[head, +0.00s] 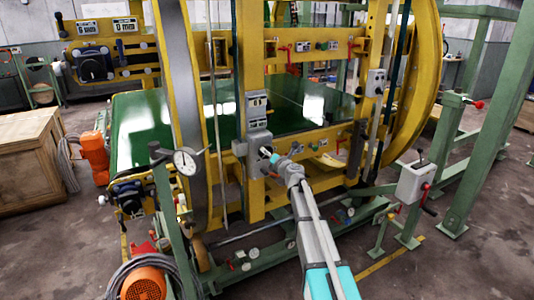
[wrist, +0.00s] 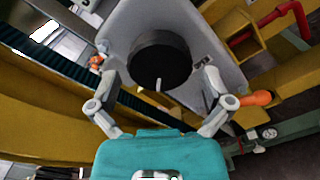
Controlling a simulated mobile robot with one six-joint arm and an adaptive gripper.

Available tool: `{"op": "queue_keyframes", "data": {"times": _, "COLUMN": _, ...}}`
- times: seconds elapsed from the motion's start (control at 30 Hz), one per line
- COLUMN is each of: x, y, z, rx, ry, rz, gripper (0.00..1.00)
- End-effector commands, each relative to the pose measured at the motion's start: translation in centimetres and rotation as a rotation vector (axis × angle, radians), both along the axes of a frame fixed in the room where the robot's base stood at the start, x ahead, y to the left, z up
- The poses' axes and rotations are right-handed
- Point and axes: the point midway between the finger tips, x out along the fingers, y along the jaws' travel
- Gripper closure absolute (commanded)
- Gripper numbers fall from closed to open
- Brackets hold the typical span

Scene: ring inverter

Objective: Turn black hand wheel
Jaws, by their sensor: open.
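The black hand wheel (wrist: 160,58) is a round, thick black disc on a light grey housing (wrist: 205,38) in the wrist view. A small pale mark or pin shows at its lower edge. My gripper (wrist: 161,76) is open, with one finger to the left of the wheel and one to the right. Gaps show between the fingers and the wheel, and how far the fingertips are from it in depth I cannot tell. In the head view my gripper (head: 270,157) is at the grey unit (head: 257,108) on the yellow upright; the wheel is mostly hidden there.
Yellow frame beams (head: 249,60) and a large yellow ring (head: 418,75) surround the spot. A grey box with a red crank (head: 416,184) stands to the right. An orange knob (wrist: 257,98) is close to the right finger.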

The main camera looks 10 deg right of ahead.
Motion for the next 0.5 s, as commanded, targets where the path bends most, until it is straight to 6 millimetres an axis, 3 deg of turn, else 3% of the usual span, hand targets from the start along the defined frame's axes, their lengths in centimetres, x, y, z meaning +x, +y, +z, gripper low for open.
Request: {"op": "queue_keyframes", "data": {"times": 0.5, "x": -7.8, "y": -2.4, "z": 0.0, "rx": 0.0, "ry": 0.001, "rz": -0.001, "gripper": 0.0}}
